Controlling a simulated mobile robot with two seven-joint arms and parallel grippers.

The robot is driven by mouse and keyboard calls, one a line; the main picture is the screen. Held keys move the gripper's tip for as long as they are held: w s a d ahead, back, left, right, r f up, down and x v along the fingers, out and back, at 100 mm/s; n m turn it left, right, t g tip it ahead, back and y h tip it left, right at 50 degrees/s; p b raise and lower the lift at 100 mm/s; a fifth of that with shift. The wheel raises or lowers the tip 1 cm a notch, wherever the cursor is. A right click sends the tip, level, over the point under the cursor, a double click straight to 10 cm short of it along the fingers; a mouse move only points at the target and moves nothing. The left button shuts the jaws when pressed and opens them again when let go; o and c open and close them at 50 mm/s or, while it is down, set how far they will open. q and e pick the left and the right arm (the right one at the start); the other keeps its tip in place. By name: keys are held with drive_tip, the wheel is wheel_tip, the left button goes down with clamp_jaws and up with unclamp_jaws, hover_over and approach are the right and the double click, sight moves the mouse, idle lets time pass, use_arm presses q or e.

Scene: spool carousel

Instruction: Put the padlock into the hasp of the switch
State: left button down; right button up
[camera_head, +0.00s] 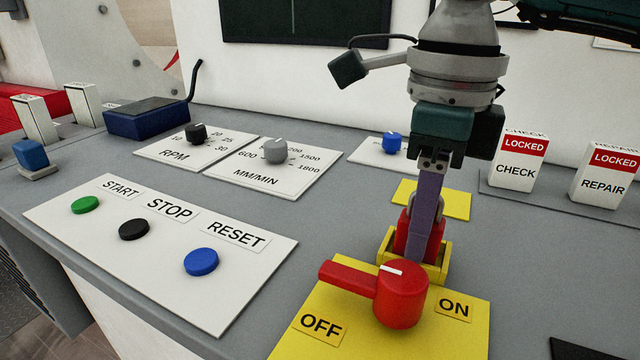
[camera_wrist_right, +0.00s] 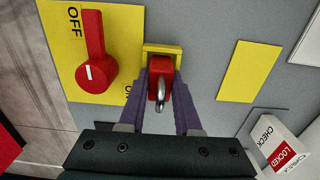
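The red padlock (camera_head: 434,240) stands in a small yellow holder (camera_head: 442,268) behind the switch. In the right wrist view, the padlock (camera_wrist_right: 157,88) shows its grey shackle towards the camera. My right gripper (camera_head: 423,252) points down, with its purple fingers on either side of the padlock. In the right wrist view, the fingers (camera_wrist_right: 163,80) lie close along its sides; firm contact is unclear. The red switch (camera_head: 398,300) sits on a yellow plate (camera_head: 455,333), its handle pointing left above the OFF label. I cannot make out its hasp. My left gripper is not in view.
A white panel (camera_head: 160,285) with START, STOP and RESET buttons lies left of the switch. Two dial plates (camera_head: 270,185) are behind it. LOCKED signs CHECK (camera_head: 517,162) and REPAIR (camera_head: 603,178) stand right. A bare yellow plate (camera_head: 458,203) lies behind the holder.

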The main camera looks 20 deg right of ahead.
drive_tip(key=shift+o, duration=0.7)
drive_tip(key=shift+s+d+f, duration=0.1)
drive_tip(key=shift+d+f, duration=0.1)
drive_tip(key=shift+f, duration=0.35)
drive_tip(key=shift+o, duration=0.5)
drive_tip(key=shift+r+p, duration=0.25)
drive_tip(key=shift+p, duration=0.05)
wheel_tip(320, 180, up, 13)
drive_tip(key=shift+a, duration=0.2)
